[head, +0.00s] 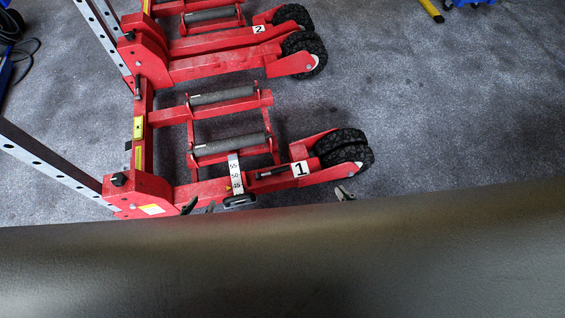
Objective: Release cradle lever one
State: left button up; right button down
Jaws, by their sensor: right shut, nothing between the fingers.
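Cradle one (187,150) is a red frame with two grey rollers, black wheels and a white "1" label, low in the head view. Its lever, a dark handle (240,201), sits at the front rail below a white scale strip. My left gripper (199,206) is just left of the handle, apart from it; its two dark fingertips show apart, so it looks open and empty. My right gripper (345,193) is right of the handle, near the wheels, shut and empty. The dark surface in front hides most of both grippers.
A large dark smooth surface (300,260) fills the bottom of the view. Cradle two (215,68) lies behind cradle one. Perforated grey posts (55,168) rise at the left. A yellow and blue object is at the top right. The grey carpet at right is clear.

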aim_at(275, 171)
jog(key=l+u, duration=1.3)
jog(key=l, duration=0.4)
jog(key=i+j, duration=0.1)
jog(key=j, duration=0.15)
jog(key=i+j, duration=0.1)
jog(key=j, duration=0.2)
